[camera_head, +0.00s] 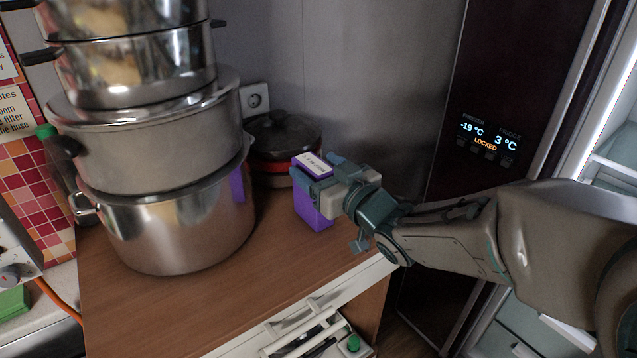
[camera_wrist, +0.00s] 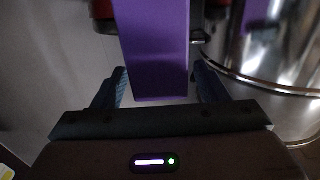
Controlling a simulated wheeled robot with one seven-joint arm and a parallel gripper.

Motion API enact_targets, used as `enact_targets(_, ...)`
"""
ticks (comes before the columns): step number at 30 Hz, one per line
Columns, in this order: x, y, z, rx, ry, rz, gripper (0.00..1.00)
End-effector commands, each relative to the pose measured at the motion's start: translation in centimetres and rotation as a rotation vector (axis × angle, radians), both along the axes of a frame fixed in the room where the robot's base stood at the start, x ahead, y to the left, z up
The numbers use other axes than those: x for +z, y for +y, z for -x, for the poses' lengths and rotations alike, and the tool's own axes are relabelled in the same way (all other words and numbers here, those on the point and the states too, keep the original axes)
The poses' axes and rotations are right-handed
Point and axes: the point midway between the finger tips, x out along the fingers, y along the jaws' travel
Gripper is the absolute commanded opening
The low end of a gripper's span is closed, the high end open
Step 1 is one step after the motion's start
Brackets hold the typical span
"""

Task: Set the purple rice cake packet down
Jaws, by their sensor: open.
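The purple rice cake packet (camera_head: 310,208) stands upright on the wooden counter, with a white label on its top. In the wrist view the packet (camera_wrist: 156,50) is between the two fingers, with a visible gap on each side. My gripper (camera_head: 322,172) is open around the upper part of the packet. In the wrist view my gripper (camera_wrist: 160,88) has its fingers spread on either side of it. The fingers partly hide the packet's upper right side in the head view.
A tall stack of steel pots (camera_head: 165,215) stands left of the packet. A dark lidded pot with a red band (camera_head: 282,137) is right behind it. The wooden counter (camera_head: 215,305) is clear in front. A dark fridge (camera_head: 500,90) stands at right.

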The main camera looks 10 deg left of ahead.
Motion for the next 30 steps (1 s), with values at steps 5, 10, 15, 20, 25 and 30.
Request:
enact_targets(5, 0.1, 1.4, -1.1, 0.002, 0.001, -0.001, 0.67)
enact_targets(10, 0.0, 1.6, -1.3, 0.0, 0.0, 0.0, 0.67)
enact_targets(15, 0.0, 1.6, -1.3, 0.0, 0.0, 0.0, 0.56)
enact_targets(20, 0.0, 1.5, -1.3, 0.0, 0.0, 0.0, 0.12)
enact_targets(25, 0.1, 1.5, -1.3, 0.0, -0.002, -0.001, 0.0)
enact_targets(30, 0.2, 1.5, -1.3, 0.0, -0.003, -0.002, 0.0)
